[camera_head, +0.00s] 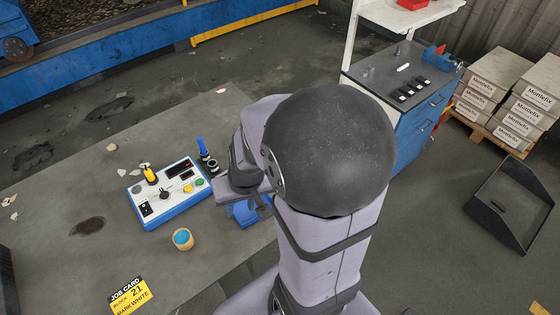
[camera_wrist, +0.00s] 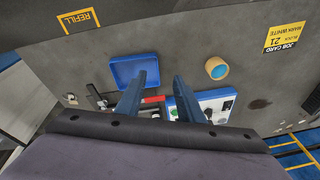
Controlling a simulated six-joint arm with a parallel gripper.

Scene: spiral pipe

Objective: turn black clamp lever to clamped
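My gripper (camera_wrist: 160,75) is above the bench; in the wrist view its two blue fingers stand apart with nothing held between them. A slanted black lever-like part (camera_wrist: 93,91) shows left of the fingers, beside a blue tray (camera_wrist: 113,66); I cannot tell for sure that it is the clamp lever, nor its setting. A red bar (camera_wrist: 153,99) lies between the fingers, its mount partly hidden. In the head view my arm covers that part of the bench.
A blue-topped yellow cup (camera_head: 183,239) stands near the box, with a job card (camera_head: 130,295) farther off. A blue upright handle (camera_head: 201,146) stands behind the box, close to my arm. Bare bench (camera_head: 60,260) lies left of the box.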

